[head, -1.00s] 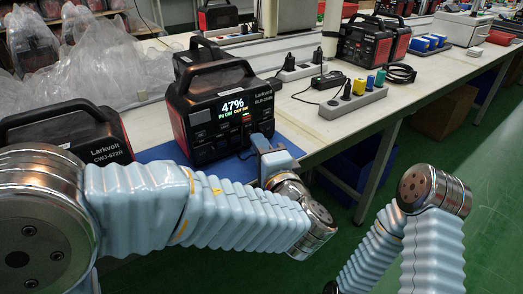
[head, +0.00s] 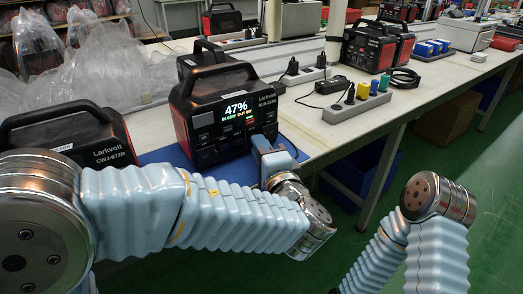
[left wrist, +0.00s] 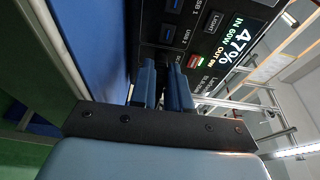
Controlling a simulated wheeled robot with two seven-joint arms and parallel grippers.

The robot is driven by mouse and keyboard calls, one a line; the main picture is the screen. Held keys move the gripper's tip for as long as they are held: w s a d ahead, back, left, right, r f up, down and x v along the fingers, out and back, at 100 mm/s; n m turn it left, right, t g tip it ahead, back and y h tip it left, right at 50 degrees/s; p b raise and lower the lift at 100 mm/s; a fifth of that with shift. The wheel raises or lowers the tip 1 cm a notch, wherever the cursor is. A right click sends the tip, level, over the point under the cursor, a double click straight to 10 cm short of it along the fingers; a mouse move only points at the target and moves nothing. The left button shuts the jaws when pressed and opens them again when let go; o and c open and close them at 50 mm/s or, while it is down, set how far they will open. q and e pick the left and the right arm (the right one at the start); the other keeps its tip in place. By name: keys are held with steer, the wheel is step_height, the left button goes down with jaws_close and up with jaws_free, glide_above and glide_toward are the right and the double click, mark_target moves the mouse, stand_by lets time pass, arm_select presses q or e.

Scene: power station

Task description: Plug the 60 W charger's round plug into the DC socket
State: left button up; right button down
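The power station (head: 228,112) is a black box with red sides and a lit display (head: 237,107) showing 47%. Its front panel also fills the top of the left wrist view (left wrist: 205,22), where the display reads IN 60W. My left gripper (head: 262,140) is at the lower right of that panel. In the left wrist view its blue fingers (left wrist: 163,82) point at the panel with a narrow gap, closed about a small dark thing that looks like the round plug. The plug tip and the DC socket are hidden. My right arm is at the right; its gripper is out of view.
A second power station (head: 75,140) stands at the left. A grey power strip (head: 345,107) with yellow, blue and green plugs is to the right, with a black power brick (head: 331,85) behind it. A blue mat (head: 165,155) lies under the power station. Plastic wrap is behind.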

arm_select(q)
steer(key=o, duration=0.5)
arm_select(e)
steer(key=shift+d, duration=0.1)
arm_select(q)
steer(key=shift+s+d, duration=0.15)
steer(key=shift+s, duration=0.15)
steer(key=b+v, duration=0.2)
steer(key=v, duration=1.1)
arm_select(e)
steer(key=shift+w+d+f, duration=0.1)
steer(key=shift+d+f, duration=0.1)
steer(key=shift+f, duration=0.3)
steer(key=shift+w+d+f, duration=0.1)
steer(key=shift+d+f, duration=0.1)
steer(key=shift+f, duration=0.3)
arm_select(q)
steer(key=shift+s, duration=0.1)
